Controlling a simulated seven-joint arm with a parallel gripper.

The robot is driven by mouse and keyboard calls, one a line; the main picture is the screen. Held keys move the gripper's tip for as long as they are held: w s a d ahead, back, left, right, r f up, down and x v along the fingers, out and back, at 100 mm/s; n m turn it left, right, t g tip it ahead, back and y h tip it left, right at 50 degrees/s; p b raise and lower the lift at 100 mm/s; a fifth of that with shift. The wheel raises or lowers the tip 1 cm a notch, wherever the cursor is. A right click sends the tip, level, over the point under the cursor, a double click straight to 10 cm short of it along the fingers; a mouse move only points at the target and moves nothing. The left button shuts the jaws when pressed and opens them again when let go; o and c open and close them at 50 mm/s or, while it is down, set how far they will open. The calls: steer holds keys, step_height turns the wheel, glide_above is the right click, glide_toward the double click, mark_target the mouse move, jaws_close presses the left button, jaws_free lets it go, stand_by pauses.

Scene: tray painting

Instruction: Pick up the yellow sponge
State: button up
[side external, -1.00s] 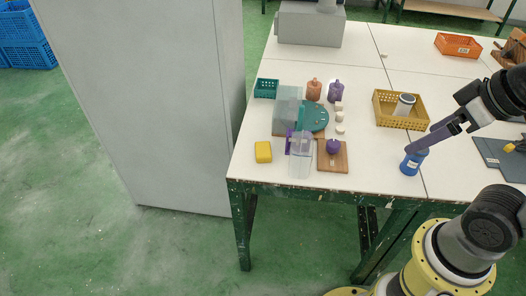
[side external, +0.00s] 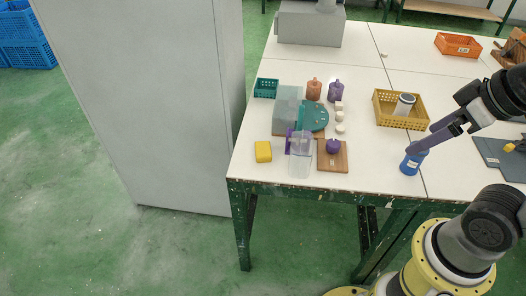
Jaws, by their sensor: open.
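The yellow sponge (side external: 263,152) is a small yellow block lying on the white table near its left front edge. My gripper (side external: 410,150) is at the right, with its purple fingers pointing left and down just above or beside a blue container (side external: 411,164). I cannot tell whether the fingers touch the container. My gripper is open and far to the right of the sponge, with several objects between them.
A clear container (side external: 300,160) and a wooden board (side external: 340,163) with a purple item (side external: 333,146) stand right of the sponge. A teal basket (side external: 265,88) is behind it. A yellow basket (side external: 427,112) holds a white cup (side external: 404,103). A grey cabinet (side external: 150,100) stands left.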

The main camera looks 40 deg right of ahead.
steer(key=w+r+n, duration=0.5)
steer(key=w+r, duration=0.5)
steer(key=w, duration=0.2)
steer(key=n+g, duration=0.6)
glide_above(263, 148)
step_height(263, 148, down, 34)
steer(key=shift+s+d+r, duration=0.1)
steer(key=shift+r, duration=0.1)
steer(key=shift+f, duration=3.1)
steer(key=shift+r, duration=0.1)
steer(key=c, duration=1)
